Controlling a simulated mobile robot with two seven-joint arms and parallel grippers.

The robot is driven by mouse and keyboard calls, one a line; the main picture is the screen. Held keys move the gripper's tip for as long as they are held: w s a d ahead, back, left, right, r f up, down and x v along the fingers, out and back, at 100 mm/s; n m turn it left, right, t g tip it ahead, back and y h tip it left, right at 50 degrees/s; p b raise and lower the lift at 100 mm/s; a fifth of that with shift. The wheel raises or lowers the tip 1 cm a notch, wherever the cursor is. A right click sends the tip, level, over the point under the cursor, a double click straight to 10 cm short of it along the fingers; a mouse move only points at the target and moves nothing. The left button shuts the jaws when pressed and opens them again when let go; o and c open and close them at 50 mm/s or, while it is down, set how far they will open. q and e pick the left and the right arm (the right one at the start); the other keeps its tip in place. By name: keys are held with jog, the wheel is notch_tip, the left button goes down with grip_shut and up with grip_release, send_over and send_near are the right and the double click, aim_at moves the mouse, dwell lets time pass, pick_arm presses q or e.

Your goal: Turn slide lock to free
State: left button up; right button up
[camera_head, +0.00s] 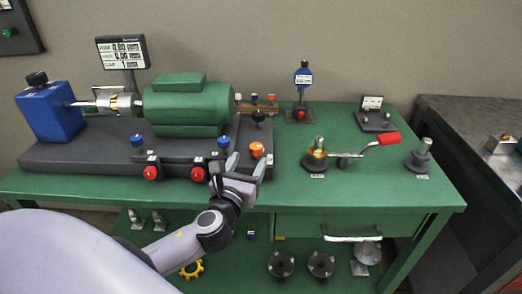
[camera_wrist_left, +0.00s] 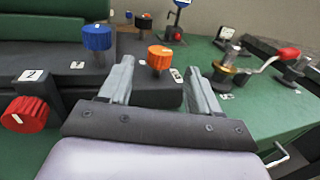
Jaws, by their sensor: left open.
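No label reading slide lock is legible, so I cannot tell for sure which control it is. An orange knob (camera_head: 257,149) with a white mark on top sits at the right front of the dark machine base. My left gripper (camera_head: 247,163) is open and empty just in front of this knob. In the left wrist view the orange knob (camera_wrist_left: 160,57) appears between and beyond the two open fingers (camera_wrist_left: 157,76), with no visible contact. A small label plate lies beside it. My right gripper is in neither view.
Blue knobs (camera_head: 224,142) and red knobs (camera_head: 197,174) line the base's front, near my left gripper. A black knob (camera_head: 258,117) stands behind the orange one. A red-handled crank (camera_head: 388,139) is to the right. The green table (camera_head: 310,195) has bare surface in front.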

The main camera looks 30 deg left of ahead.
aim_at(254, 152)
pick_arm(q)
jog(key=shift+x, duration=2.7)
jog(key=c, duration=1.1)
jog(key=shift+o, duration=0.2)
